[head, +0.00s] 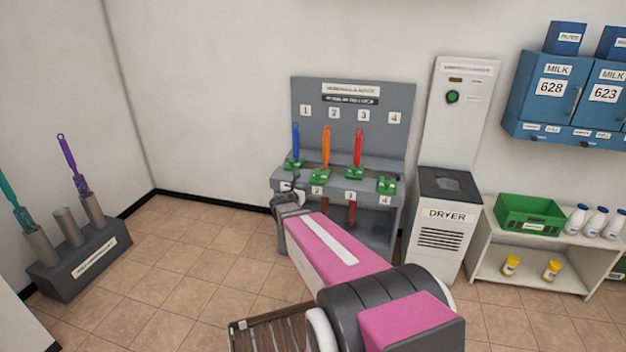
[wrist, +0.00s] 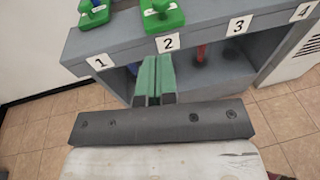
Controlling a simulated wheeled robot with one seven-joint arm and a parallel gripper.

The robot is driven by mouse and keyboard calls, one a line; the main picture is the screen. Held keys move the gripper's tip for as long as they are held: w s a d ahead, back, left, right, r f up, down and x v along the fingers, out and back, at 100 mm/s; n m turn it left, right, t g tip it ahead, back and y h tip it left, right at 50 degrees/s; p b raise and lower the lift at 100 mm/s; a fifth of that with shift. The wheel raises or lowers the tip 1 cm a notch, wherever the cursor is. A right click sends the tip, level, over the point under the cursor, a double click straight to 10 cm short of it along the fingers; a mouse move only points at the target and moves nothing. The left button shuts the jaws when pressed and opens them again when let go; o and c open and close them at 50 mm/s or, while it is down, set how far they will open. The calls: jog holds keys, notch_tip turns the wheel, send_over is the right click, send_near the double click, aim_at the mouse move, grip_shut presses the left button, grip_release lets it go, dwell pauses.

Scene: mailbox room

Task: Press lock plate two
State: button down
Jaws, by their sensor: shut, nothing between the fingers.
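Lock plate two is the green piece (head: 321,175) above the label 2 on the grey rack, at the foot of the orange handle. In the wrist view it shows at the top (wrist: 163,18), just behind the label 2 (wrist: 167,43). My gripper (wrist: 153,75) has its green fingers closed together and empty. In the wrist view the fingertips appear just below and slightly left of label 2, apart from the plate. In the head view my gripper is in front of the rack's left end and partly covers label 1.
Similar green plates stand at place one (wrist: 92,12), place three (head: 358,172) and place four (head: 387,185). Blue (head: 296,143) and red (head: 358,146) handles rise beside two. The dryer (head: 442,215) stands right of the rack; a slatted wooden thing (head: 268,332) lies low in front.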

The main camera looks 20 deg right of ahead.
aim_at(317, 176)
jog(key=x, duration=1.4)
jog(key=shift+w+d, duration=0.1)
jog(key=x, duration=0.6)
jog(key=w+a+r+x, duration=0.1)
jog(key=x, duration=0.2)
jog(key=shift+w, duration=0.1)
jog(key=shift+d+r, duration=0.1)
jog(key=shift+r, duration=0.05)
jog(key=v, duration=1.4)
